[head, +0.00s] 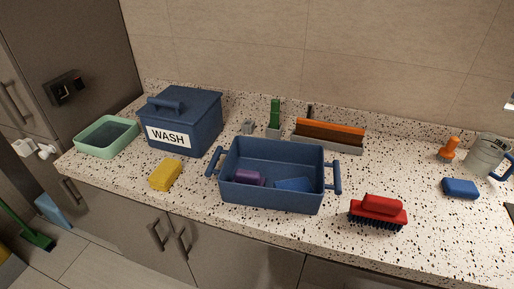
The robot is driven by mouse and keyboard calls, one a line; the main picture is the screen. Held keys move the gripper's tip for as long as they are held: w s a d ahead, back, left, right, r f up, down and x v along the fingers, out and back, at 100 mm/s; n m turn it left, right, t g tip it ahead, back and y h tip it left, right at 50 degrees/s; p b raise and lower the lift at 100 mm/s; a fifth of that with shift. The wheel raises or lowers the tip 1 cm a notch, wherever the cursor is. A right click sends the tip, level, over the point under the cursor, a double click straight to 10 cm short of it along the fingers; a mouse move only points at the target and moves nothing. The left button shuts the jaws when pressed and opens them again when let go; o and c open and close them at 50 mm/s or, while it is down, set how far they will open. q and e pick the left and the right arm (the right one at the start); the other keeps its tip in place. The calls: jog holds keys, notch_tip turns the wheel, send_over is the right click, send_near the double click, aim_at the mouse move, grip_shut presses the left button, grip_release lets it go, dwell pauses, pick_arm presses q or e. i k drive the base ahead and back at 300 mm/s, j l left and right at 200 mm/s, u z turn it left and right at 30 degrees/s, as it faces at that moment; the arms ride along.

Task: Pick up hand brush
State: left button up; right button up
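A red hand brush (378,210) with black bristles rests on the speckled counter (240,229), near its front edge at the right of the head view. It lies bristles down with its rounded red grip on top. Nothing covers it, and it stands apart from the blue tub to its left. Neither of my grippers shows in the head view.
A blue tub (270,198) holds a purple and a blue item. A WASH bin (205,112), green basin (85,148), yellow sponge (165,174), blue sponge (460,188) and clear jug (484,156) share the counter. Bare counter surrounds the brush.

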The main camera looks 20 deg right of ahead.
aim_at(388, 213)
jog(key=z, duration=1.55)
